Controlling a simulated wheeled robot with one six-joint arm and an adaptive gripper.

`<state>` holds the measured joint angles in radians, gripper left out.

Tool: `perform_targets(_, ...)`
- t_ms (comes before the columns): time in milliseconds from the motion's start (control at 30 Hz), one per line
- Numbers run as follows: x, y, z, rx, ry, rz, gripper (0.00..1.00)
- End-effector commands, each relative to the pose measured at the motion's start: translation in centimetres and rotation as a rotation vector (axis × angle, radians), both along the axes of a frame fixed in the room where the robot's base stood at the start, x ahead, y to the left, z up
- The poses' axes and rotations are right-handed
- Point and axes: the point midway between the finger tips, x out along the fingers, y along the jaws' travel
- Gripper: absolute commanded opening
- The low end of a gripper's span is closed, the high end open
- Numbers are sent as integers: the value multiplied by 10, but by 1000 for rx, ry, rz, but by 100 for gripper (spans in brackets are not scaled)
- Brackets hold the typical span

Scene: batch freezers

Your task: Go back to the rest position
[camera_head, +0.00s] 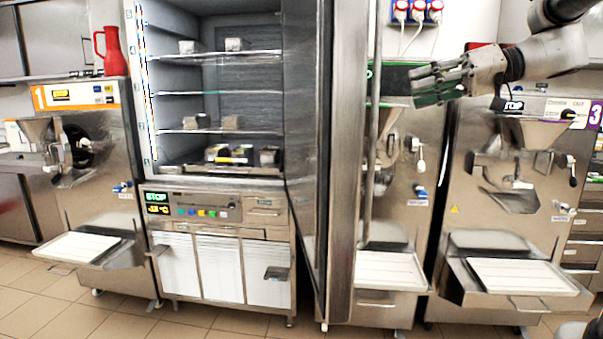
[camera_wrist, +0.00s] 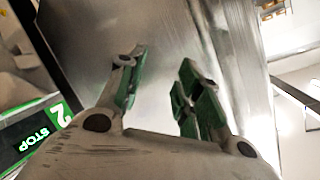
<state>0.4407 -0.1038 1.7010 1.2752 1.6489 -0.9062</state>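My gripper (camera_head: 440,84) is raised at the upper right of the head view, level with the tops of the machines, and points left. It is in front of the second machine's green-labelled top. In the wrist view my gripper (camera_wrist: 160,95) shows two green-padded fingers spread apart with nothing between them. Beyond the fingers is a brushed steel panel (camera_wrist: 150,35), which looks like the open freezer door (camera_head: 342,160). I cannot tell the exact gap to it.
The freezer cabinet (camera_head: 220,200) stands open, with small boxes on its shelves. Batch machine 1 (camera_head: 90,190) is at left, and machine 3 (camera_head: 520,190) at right. The green machine 2 label (camera_wrist: 40,135) shows beside the gripper. White trays (camera_head: 388,270) jut out low. Tiled floor is free in front.

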Motion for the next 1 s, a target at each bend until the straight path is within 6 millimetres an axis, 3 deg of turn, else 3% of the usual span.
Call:
perform_targets(33, -8, -11, -38, -61, 162, -97, 35)
perform_targets(100, -28, -28, -91, -166, 376, -241, 35)
perform_targets(200, -71, -57, -158, -350, 592, -443, 35)
perform_targets(300, -124, -91, -210, -574, 678, -631, 35)
perform_targets(400, -168, -118, -241, -789, 617, -720, 35)
perform_targets(500, -195, -124, -256, -928, 513, -682, 35)
perform_targets(600, -208, -115, -259, -951, 452, -641, 35)
perform_targets(700, -206, -107, -251, -944, 402, -623, 35)
perform_targets(1000, -205, -105, -251, -944, 400, -612, 35)
